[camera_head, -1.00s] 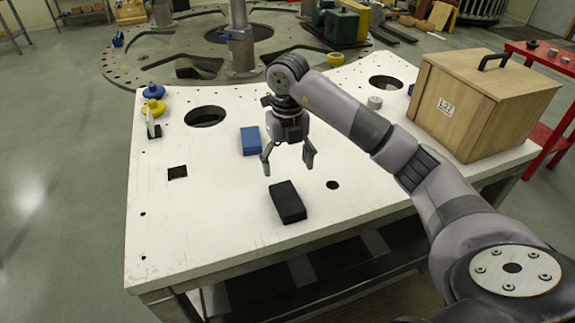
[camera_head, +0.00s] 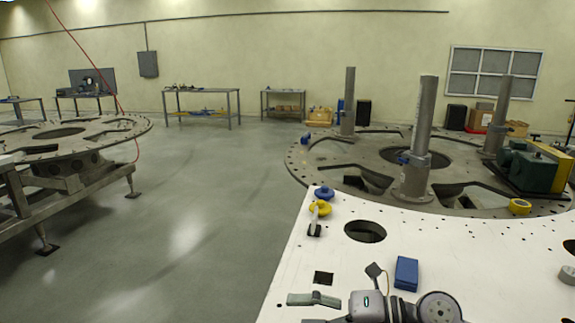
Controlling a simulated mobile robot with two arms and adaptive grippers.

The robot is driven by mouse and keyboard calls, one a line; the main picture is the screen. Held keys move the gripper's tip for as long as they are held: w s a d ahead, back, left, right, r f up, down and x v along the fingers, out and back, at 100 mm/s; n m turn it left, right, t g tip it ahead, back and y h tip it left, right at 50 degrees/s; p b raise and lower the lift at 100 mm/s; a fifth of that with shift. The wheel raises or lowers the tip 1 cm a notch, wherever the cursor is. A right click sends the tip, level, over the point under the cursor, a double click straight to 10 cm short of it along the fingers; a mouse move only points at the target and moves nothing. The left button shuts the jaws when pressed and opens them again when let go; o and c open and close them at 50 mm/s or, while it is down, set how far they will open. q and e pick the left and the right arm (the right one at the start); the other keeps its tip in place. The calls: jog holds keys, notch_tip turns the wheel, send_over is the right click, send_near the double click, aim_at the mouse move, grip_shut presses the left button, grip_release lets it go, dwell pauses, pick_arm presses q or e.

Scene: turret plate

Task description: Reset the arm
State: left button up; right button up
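My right gripper (camera_head: 308,311) shows at the bottom edge of the head view, pointing left over the white plate (camera_head: 480,255). Its fingers look apart with nothing between them; the lower finger is partly cut off by the frame edge. The wrist of my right arm (camera_head: 438,308) is to the right of it, and the rest of the arm is out of frame. A blue block (camera_head: 406,273) lies on the plate just beyond the wrist, apart from it. My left gripper is not in view.
A round turret plate (camera_head: 300,165) with upright posts (camera_head: 413,150) stands beyond the white plate. Blue and yellow knobs (camera_head: 320,208) sit at the white plate's left corner. Another ring-shaped plate (camera_head: 100,132) stands at far left. Open floor (camera_head: 200,220) lies between.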

notch_tip(320, 180, up, 6)
jog(key=m+t+y, duration=0.4)
jog(key=t, duration=0.1)
jog(key=w+d+r+m+t+h, duration=0.25)
jog(key=d+m+t+h, duration=0.35)
jog(key=m+t, duration=0.6)
jog(key=s+d+f+m+g+h, duration=0.2)
jog(key=d+f+m+g+h, duration=0.1)
jog(key=d+f+m+h, duration=0.6)
jog(key=s+d+f+m+g+h, duration=0.35)
jog(key=f+m+h, duration=0.3)
jog(key=f, duration=0.35)
jog(key=s+a+f+m+g+y, duration=0.1)
jog(key=s+f+g, duration=0.5)
jog(key=s, duration=0.4)
jog(key=s+f+m+g+y, duration=0.15)
jog(key=s+f+g, duration=0.25)
jog(key=s+f, duration=0.45)
jog(key=s+f+g+b, duration=0.1)
jog(key=s+f, duration=0.1)
jog(key=f, duration=1.2)
jog(key=s+f+g+b, duration=0.1)
jog(key=s+f, duration=0.1)
jog(key=f, duration=1.1)
jog(key=s+d+f+b, duration=0.1)
jog(key=s+d+f, duration=0.1)
jog(key=s+f, duration=1.4)
jog(key=shift+s+d+f+n+g, duration=0.15)
jog(key=shift+d+f+n+g, duration=0.25)
jog(key=shift+f, duration=0.4)
